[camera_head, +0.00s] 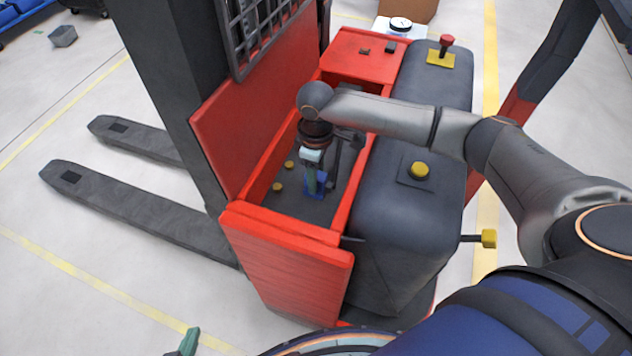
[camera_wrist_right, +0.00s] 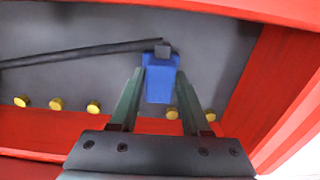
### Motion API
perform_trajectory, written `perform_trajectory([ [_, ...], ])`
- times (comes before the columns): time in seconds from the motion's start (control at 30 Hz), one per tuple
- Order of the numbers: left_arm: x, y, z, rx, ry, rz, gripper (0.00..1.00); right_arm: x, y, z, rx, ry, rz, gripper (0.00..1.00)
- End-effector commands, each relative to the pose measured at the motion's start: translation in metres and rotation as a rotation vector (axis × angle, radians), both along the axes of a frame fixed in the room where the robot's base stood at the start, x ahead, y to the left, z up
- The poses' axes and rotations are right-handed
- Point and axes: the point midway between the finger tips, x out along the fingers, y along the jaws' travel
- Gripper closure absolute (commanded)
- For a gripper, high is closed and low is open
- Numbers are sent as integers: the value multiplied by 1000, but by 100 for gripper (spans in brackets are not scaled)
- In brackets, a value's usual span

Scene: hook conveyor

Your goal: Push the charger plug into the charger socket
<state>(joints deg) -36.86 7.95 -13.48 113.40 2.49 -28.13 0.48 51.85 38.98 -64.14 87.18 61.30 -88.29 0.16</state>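The blue charger plug (camera_wrist_right: 159,85) lies between the green fingertips of my right gripper (camera_wrist_right: 160,80) in the right wrist view. Both fingers appear to touch its sides. A dark grey piece sits at its far end, where a black cable or rod meets it. In the head view my right gripper (camera_head: 312,180) points down into the red-walled compartment, with blue (camera_head: 320,188) showing around its fingertips near the dark floor. I cannot make out the socket or whether the plug touches it. A green fingertip of my left gripper (camera_head: 188,342) shows at the bottom edge; the rest is cut off.
Red compartment walls (camera_head: 340,208) surround my right gripper closely. Several yellow knobs (camera_wrist_right: 57,104) sit along one side of the floor. A dark housing (camera_head: 395,230) with a yellow button (camera_head: 419,169) stands to the right, and a red upright panel (camera_head: 250,100) to the left.

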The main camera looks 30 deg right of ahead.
Motion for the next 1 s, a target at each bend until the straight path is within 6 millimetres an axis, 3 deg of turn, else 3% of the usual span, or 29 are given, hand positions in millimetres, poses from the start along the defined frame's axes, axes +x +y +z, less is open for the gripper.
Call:
perform_trajectory([
  [0.03,0,0,0,1,0,1,100,0,0,0,0,0,0,60],
  [0.4,1,1,0,2,-1,1,100,0,0,0,0,0,0,100],
  [0.77,1,1,2,2,-3,2,100,1,0,7,1,-3,0,100],
  [1.0,2,3,11,4,-10,6,100,1,0,51,2,-5,0,100],
])
